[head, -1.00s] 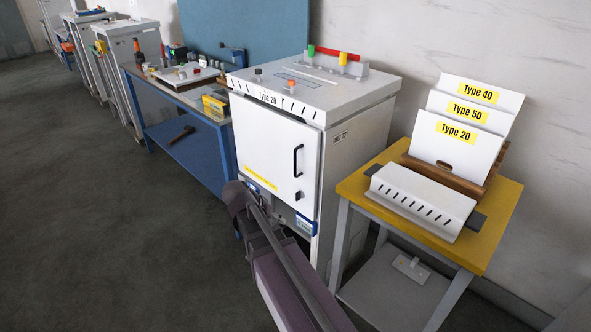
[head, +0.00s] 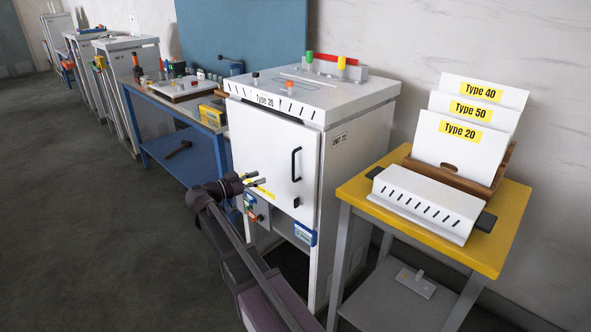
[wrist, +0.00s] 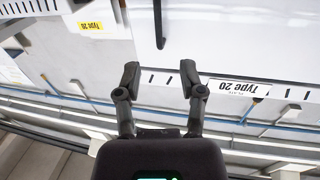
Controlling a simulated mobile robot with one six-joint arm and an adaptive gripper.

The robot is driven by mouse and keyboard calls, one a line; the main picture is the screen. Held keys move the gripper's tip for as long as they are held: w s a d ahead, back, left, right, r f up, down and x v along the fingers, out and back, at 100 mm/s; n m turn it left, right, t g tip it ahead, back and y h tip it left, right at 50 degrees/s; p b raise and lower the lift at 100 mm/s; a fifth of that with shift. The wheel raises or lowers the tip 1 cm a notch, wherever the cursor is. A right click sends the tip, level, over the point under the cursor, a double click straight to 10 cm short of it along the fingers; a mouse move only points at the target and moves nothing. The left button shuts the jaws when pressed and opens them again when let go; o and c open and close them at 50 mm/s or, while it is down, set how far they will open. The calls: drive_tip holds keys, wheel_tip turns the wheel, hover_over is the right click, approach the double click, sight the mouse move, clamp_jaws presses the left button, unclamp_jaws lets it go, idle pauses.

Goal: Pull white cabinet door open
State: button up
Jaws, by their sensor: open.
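The white cabinet (head: 352,165) stands in the middle of the head view. Its door (head: 262,147) looks shut, with a dark vertical handle (head: 296,163) on its right side and a small dark latch (head: 297,202) below. My gripper (head: 258,181) is open and empty in front of the lower door, left of and below the handle in the picture. In the wrist view, my open fingers (wrist: 160,75) are apart with nothing between them. The dark handle (wrist: 158,22) shows beyond them at the top, not touched. The view is upside down.
A yellow-topped table (head: 353,190) with white type cards (head: 455,146) and a slotted white box (head: 425,203) stands close on the right. A blue workbench (head: 187,155) with tools adjoins on the left. The floor (head: 80,230) at front left is clear.

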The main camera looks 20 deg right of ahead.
sight(293, 178)
idle(0.4)
drive_tip(key=d, duration=0.4)
drive_tip(key=w+d, duration=0.1)
drive_tip(key=d, duration=0.4)
drive_tip(key=w+d, duration=0.1)
drive_tip(key=d, duration=0.3)
drive_tip(key=shift+d, duration=0.3)
clamp_jaws()
drive_tip(key=shift+w+d, duration=0.1)
drive_tip(key=shift+d, duration=0.05)
